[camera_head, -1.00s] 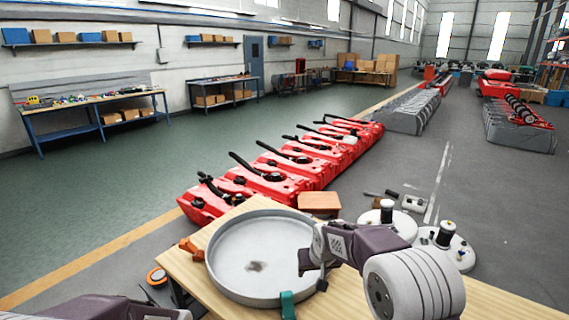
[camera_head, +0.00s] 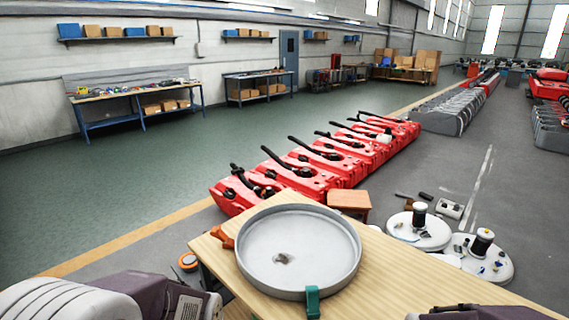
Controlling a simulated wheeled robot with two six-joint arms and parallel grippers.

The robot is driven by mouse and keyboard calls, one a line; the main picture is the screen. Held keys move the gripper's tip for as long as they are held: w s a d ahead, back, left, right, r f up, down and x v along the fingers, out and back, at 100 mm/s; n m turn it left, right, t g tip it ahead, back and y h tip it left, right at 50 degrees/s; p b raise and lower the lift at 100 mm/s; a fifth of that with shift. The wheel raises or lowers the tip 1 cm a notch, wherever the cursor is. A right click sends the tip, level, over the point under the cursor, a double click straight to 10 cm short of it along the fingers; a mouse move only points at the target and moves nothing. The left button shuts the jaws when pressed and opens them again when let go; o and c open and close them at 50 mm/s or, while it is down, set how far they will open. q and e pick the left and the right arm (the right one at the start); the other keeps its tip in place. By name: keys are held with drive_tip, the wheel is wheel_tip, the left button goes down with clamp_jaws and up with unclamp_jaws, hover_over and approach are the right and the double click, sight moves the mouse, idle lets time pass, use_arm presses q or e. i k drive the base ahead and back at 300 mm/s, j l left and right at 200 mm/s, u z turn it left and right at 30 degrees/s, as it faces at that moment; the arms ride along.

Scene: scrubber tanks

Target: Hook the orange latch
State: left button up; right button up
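The orange latch (camera_head: 222,237) sits at the left rim of a round grey metal tank part (camera_head: 275,262), which is shallow and open like a pan. The latch is small in view, and I cannot tell whether it is hooked. A green latch (camera_head: 312,301) is on the front rim. The part rests on a light wooden table (camera_head: 400,275). My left arm comes in at the bottom left, beside the table. Only a sliver of my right arm shows at the bottom right. The fingers of both grippers are out of view.
An orange-brown stool (camera_head: 349,202) stands behind the table. Round white discs (camera_head: 418,231) with dark spools lie on the floor at right. A row of red tanks (camera_head: 320,165) stretches away behind. The table right of the metal part is clear.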

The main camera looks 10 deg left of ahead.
sight(216, 232)
drive_tip(key=i+j+u, duration=0.1)
drive_tip(key=i+j, duration=0.2)
drive_tip(key=j, duration=0.25)
drive_tip(key=i+j+u, duration=0.1)
drive_tip(key=i+j, duration=0.2)
drive_tip(key=j, duration=0.2)
drive_tip(key=i+j+u, duration=0.1)
drive_tip(key=i+j, duration=0.2)
drive_tip(key=j, duration=0.15)
